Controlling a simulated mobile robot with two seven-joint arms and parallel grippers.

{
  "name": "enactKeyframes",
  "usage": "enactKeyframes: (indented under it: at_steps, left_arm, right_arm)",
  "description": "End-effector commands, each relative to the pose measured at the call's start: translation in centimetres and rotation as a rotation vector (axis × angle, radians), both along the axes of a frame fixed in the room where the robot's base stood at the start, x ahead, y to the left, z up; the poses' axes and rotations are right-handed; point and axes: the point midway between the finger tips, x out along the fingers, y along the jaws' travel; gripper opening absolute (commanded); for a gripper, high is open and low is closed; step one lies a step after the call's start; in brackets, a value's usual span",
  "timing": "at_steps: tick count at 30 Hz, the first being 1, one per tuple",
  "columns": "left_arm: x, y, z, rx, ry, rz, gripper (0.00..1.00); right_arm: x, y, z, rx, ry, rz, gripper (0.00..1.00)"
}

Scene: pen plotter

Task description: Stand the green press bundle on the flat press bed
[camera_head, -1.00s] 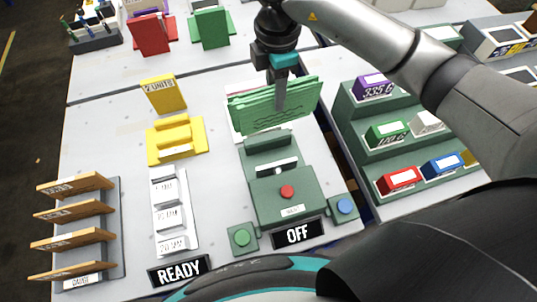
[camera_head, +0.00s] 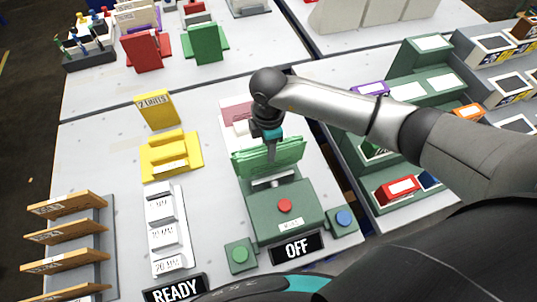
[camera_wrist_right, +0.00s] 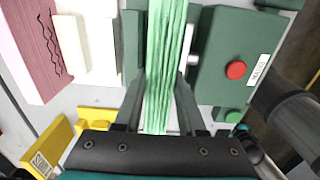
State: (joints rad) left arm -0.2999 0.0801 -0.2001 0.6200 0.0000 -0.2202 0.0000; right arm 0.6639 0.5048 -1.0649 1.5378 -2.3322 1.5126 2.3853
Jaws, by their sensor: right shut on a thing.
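The green press bundle (camera_head: 291,152) is a stack of thin green sheets held on edge, roughly upright. My right gripper (camera_head: 271,155) is shut on it from above. In the right wrist view the bundle (camera_wrist_right: 166,50) runs between the two fingers (camera_wrist_right: 159,100). It is over or in the bed end of the green press (camera_head: 262,217), just behind the press body with the red button (camera_head: 284,206). The bundle covers most of the bed, and I cannot tell whether its lower edge touches it. My left gripper is not in view.
A pale pad with a pink piece (camera_head: 238,109) lies behind the bundle. A yellow holder (camera_head: 171,156) and a white stepped rack (camera_head: 166,230) stand left. The OFF sign (camera_head: 297,248) and green and blue buttons are in front. Green stepped shelves (camera_head: 413,62) stand right.

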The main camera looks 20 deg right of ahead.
Motion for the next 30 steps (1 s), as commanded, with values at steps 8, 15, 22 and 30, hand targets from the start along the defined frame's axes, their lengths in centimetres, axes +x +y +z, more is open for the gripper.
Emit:
enactKeyframes:
  at_steps: [8,15,22,30]
  left_arm:
    - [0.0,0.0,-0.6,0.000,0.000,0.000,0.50]
    - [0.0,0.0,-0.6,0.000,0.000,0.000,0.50]
    - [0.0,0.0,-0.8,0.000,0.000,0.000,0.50]
    - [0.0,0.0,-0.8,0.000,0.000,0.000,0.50]
  right_arm:
    - [-0.1,0.0,-3.7,0.000,0.001,0.001,0.00]
    - [0.0,0.0,-3.7,0.000,0.000,0.001,0.00]
    - [-0.1,0.0,-4.0,0.000,0.001,0.001,0.47]
    - [-0.1,0.0,-4.0,0.000,0.001,0.001,0.69]
